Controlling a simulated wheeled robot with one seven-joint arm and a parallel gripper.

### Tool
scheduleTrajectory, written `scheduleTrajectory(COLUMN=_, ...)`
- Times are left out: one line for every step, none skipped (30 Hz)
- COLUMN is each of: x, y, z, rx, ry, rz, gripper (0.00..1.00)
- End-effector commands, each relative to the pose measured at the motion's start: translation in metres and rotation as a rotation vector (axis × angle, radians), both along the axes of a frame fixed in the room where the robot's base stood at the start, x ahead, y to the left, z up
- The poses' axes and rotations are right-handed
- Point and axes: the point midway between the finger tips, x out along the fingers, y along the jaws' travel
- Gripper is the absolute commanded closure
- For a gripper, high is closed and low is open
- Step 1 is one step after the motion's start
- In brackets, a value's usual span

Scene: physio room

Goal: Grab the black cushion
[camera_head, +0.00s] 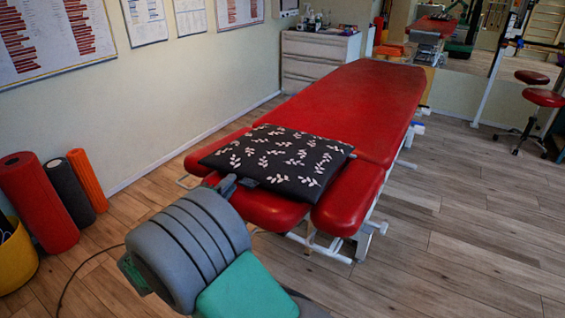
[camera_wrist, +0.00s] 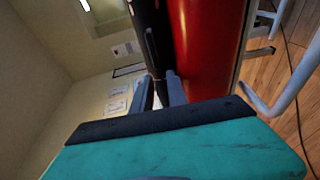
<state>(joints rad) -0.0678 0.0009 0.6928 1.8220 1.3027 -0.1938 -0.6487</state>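The black cushion (camera_head: 282,160) has a white leaf pattern and lies flat on the near end of the red treatment table (camera_head: 355,105). My gripper (camera_head: 238,182) is at the cushion's near left edge, coming from the front left. In the wrist view the two fingers of my gripper (camera_wrist: 160,92) stand apart with a narrow gap. The edge of the black cushion (camera_wrist: 149,30) reaches toward that gap. The red table (camera_wrist: 205,45) is beside it on the right. I cannot tell whether the fingers touch the cushion.
Red, black and orange foam rollers (camera_head: 68,190) stand by the left wall, next to a yellow bucket (camera_head: 15,255). A white drawer cabinet (camera_head: 312,60) stands behind the table. A red stool (camera_head: 543,98) is at the far right.

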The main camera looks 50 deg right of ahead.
Motion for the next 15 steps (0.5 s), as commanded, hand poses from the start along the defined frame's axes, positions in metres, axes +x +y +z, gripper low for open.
scheduleTrajectory(x=0.002, y=-0.008, z=-0.001, rx=0.002, ry=-0.001, rz=-0.004, gripper=0.81)
scheduleTrajectory(x=0.003, y=-0.011, z=-0.002, rx=0.003, ry=-0.001, rz=-0.003, gripper=0.81)
scheduleTrajectory(x=0.006, y=-0.017, z=-0.002, rx=0.002, ry=-0.001, rz=-0.004, gripper=0.81)
scheduleTrajectory(x=0.008, y=-0.022, z=-0.003, rx=0.003, ry=-0.002, rz=-0.003, gripper=0.81)
scheduleTrajectory(x=0.009, y=-0.028, z=-0.004, rx=0.003, ry=-0.003, rz=-0.004, gripper=0.81)
scheduleTrajectory(x=0.013, y=-0.035, z=-0.005, rx=0.003, ry=-0.002, rz=-0.003, gripper=0.81)
scheduleTrajectory(x=0.015, y=-0.04, z=-0.005, rx=0.004, ry=-0.004, rz=-0.003, gripper=0.81)
scheduleTrajectory(x=0.017, y=-0.044, z=-0.005, rx=0.004, ry=-0.002, rz=-0.003, gripper=0.81)
scheduleTrajectory(x=0.019, y=-0.048, z=-0.006, rx=0.004, ry=-0.001, rz=-0.002, gripper=0.81)
scheduleTrajectory(x=0.02, y=-0.05, z=-0.006, rx=0.004, ry=-0.002, rz=-0.001, gripper=0.81)
scheduleTrajectory(x=0.021, y=-0.052, z=-0.006, rx=0.004, ry=-0.003, rz=0.0, gripper=0.81)
scheduleTrajectory(x=0.022, y=-0.053, z=-0.006, rx=0.004, ry=-0.003, rz=0.001, gripper=0.81)
scheduleTrajectory(x=0.022, y=-0.053, z=-0.005, rx=0.004, ry=-0.003, rz=0.002, gripper=0.81)
scheduleTrajectory(x=0.022, y=-0.053, z=-0.005, rx=0.004, ry=-0.003, rz=0.002, gripper=0.81)
scheduleTrajectory(x=0.022, y=-0.052, z=-0.005, rx=0.004, ry=-0.003, rz=0.002, gripper=0.81)
